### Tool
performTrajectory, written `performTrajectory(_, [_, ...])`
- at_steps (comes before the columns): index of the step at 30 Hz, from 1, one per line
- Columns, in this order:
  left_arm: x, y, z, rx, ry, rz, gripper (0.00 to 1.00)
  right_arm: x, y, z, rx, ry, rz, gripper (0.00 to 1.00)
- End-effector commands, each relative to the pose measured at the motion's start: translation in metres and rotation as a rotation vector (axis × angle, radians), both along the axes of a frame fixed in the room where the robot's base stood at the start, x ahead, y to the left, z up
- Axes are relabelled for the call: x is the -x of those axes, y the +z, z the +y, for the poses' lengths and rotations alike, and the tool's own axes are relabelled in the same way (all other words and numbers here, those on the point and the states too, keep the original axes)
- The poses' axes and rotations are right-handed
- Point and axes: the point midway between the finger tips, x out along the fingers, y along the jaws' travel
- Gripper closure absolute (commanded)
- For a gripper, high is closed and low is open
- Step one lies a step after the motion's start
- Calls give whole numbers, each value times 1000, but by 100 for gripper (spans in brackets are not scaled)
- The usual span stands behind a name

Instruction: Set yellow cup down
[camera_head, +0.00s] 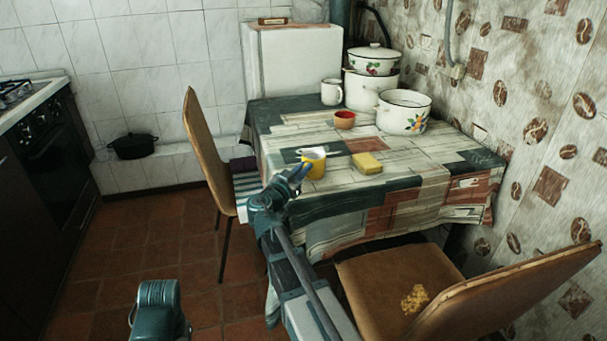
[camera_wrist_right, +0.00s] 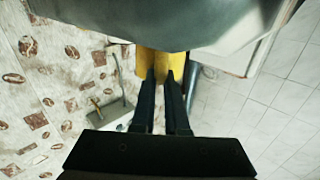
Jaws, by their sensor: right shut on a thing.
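The yellow cup (camera_head: 314,164) is at the front left of the table (camera_head: 430,172), by the tablecloth's near edge. My right gripper (camera_head: 299,173) is at the cup's left side and shut on it. In the right wrist view, the fingers (camera_wrist_right: 162,82) reach the yellow cup (camera_wrist_right: 146,60), whose upper part in the picture is hidden by a blurred grey-green surface. I cannot tell whether the cup's base touches the table. My left gripper is not in view.
A yellow sponge (camera_head: 367,163) lies right of the cup. A red cup (camera_head: 345,120), a white mug (camera_head: 331,92) and white enamel pots (camera_head: 404,112) stand farther back. Chairs (camera_head: 206,150) stand left and in front (camera_head: 400,285). The table's right front is clear.

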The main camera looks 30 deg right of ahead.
Motion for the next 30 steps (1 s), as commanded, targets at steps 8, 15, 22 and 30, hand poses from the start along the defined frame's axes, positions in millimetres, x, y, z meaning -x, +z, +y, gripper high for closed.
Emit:
performTrajectory(8, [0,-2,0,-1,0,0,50,0,-2,0,1,0,-1,100])
performTrajectory(15, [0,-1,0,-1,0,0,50,0,-1,0,0,0,0,58])
performTrajectory(22, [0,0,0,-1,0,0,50,0,0,0,0,0,0,58])
performTrajectory(30, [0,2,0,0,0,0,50,20,2,29,0,5,0,58])
